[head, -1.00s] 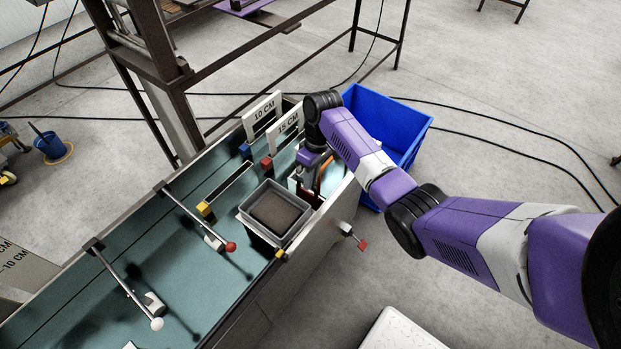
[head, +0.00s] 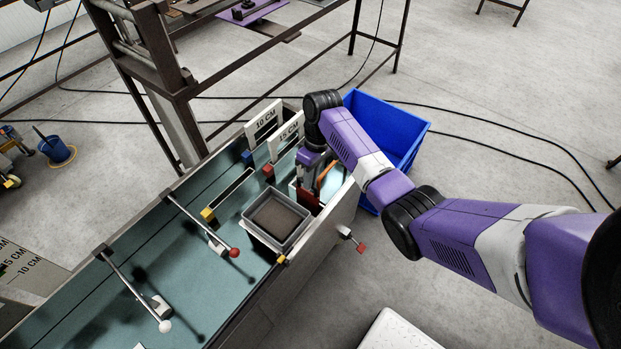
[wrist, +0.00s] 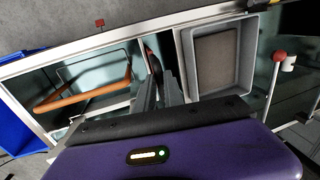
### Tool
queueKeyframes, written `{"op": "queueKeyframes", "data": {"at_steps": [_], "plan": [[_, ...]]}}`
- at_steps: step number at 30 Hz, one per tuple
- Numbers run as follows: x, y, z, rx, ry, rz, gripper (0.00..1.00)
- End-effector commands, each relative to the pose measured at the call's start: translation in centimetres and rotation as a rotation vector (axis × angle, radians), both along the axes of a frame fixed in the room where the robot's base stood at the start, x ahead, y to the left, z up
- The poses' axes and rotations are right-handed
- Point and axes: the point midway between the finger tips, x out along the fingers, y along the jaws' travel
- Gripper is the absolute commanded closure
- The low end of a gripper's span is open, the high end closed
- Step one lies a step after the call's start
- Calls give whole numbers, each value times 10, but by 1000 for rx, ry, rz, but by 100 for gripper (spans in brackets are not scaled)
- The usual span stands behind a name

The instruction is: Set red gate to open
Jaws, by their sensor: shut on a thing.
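A dark red plate (head: 308,198) stands upright under my gripper (head: 311,181) in the head view, at the right end of the long teal-floored bed. My gripper is low there, its fingers pointing down and shut on the plate. In the wrist view my fingers (wrist: 158,90) are dark and close together, between the grey tray and the compartment with the orange handle; what is between them is hard to make out. A rod with a red ball (head: 233,252) crosses the bed.
The grey tray (head: 248,224) is just left of my gripper. An orange handle (wrist: 85,95) lies in the neighbouring compartment. A blue bin (head: 411,157) stands beyond the bed's end. A white-ball rod (head: 165,326) crosses further left. A red square knob (head: 361,247) projects from the near side.

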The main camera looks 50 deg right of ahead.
Motion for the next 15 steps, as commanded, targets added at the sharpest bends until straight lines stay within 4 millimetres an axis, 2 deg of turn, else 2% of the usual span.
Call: {"op": "queueKeyframes", "data": {"at_steps": [1, 3, 15], "plan": [[1, 0, 14, 0, -3, 0, 100], [1, 0, 19, -1, -3, 0, 100], [2, 0, 25, -1, -5, 1, 100]]}}
